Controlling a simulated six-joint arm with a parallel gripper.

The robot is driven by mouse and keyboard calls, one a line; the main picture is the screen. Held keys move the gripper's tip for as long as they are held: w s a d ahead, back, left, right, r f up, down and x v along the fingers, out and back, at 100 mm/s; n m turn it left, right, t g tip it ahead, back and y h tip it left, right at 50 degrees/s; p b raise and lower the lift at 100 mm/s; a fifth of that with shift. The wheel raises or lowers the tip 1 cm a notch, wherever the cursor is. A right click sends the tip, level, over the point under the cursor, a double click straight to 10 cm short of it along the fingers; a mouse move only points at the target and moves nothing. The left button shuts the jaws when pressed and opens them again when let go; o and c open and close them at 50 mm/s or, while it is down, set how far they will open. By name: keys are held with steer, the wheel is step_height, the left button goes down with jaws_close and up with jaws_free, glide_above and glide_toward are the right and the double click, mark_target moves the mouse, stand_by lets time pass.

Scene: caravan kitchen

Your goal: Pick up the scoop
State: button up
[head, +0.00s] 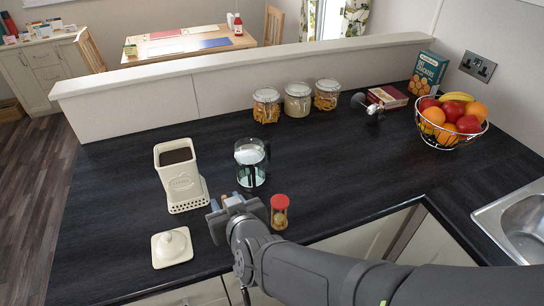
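A small metallic and dark object (372,108) lies on the dark counter at the back right, by the red box; it may be the scoop, but it is too small to be sure. My gripper (226,206) is over the front of the counter, between the cream canister and the red-lidded jar, far to the front left of that object. I see it mostly from behind and above, so its fingertips and any gap between them are unclear. No object is clearly visible in it. The open cream canister (182,184) holds dark contents. Its lid (172,246) lies in front of it.
A glass press (251,165) stands just behind my gripper, and a red-lidded jar (279,212) is close on its right. Several glass jars (298,99) line the back. A fruit basket (451,125) and sink (519,222) are at right. The middle right counter is clear.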

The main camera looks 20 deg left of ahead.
steer(key=shift+x, duration=2.15)
jaws_close()
